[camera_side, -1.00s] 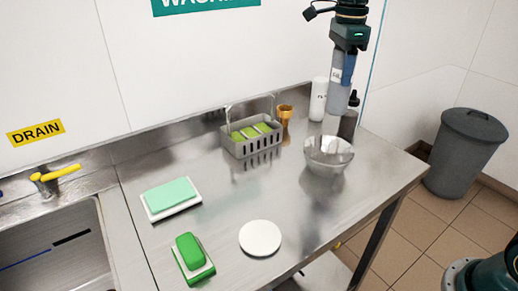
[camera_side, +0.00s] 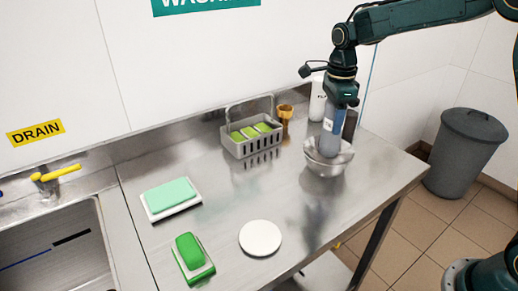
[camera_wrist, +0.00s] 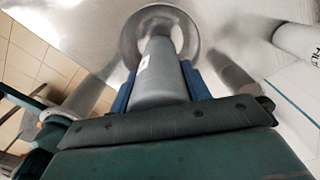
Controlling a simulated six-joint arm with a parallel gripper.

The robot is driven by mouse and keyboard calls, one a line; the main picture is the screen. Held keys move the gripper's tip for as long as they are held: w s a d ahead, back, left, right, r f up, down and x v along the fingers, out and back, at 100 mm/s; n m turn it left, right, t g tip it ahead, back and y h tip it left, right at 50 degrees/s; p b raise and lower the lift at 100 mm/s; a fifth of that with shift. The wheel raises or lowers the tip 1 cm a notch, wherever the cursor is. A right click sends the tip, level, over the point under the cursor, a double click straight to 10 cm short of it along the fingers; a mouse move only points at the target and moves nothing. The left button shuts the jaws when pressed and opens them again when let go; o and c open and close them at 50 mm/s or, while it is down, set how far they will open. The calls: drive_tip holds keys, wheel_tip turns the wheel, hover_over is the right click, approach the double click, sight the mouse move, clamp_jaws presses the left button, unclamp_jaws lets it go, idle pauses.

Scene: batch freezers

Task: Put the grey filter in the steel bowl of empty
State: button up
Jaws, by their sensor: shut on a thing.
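The grey filter (camera_side: 328,141) is a grey cylinder with a small white label, held upright between the blue fingers of my gripper (camera_side: 337,122). Its lower end is at or inside the mouth of the steel bowl (camera_side: 326,167); I cannot tell whether it touches the bottom. In the wrist view the filter (camera_wrist: 161,75) reaches from my gripper (camera_wrist: 160,88) to the shiny round bowl (camera_wrist: 196,42). My gripper is shut on the filter.
A white bottle (camera_side: 317,100) and a dark item stand close behind the bowl. A grey basket (camera_side: 238,148) with green pieces and a brass cup (camera_side: 285,113) are to the left. A white disc (camera_side: 260,238) lies in front. The counter between is clear.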

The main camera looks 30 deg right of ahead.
drive_tip(key=shift+f, duration=2.1)
drive_tip(key=shift+f, duration=0.15)
drive_tip(key=o, duration=1.2)
drive_tip(key=shift+c, duration=0.2)
wheel_tip(320, 180, up, 12)
drive_tip(key=shift+f, duration=0.1)
drive_tip(key=shift+r, duration=0.3)
drive_tip(key=shift+s, duration=0.1)
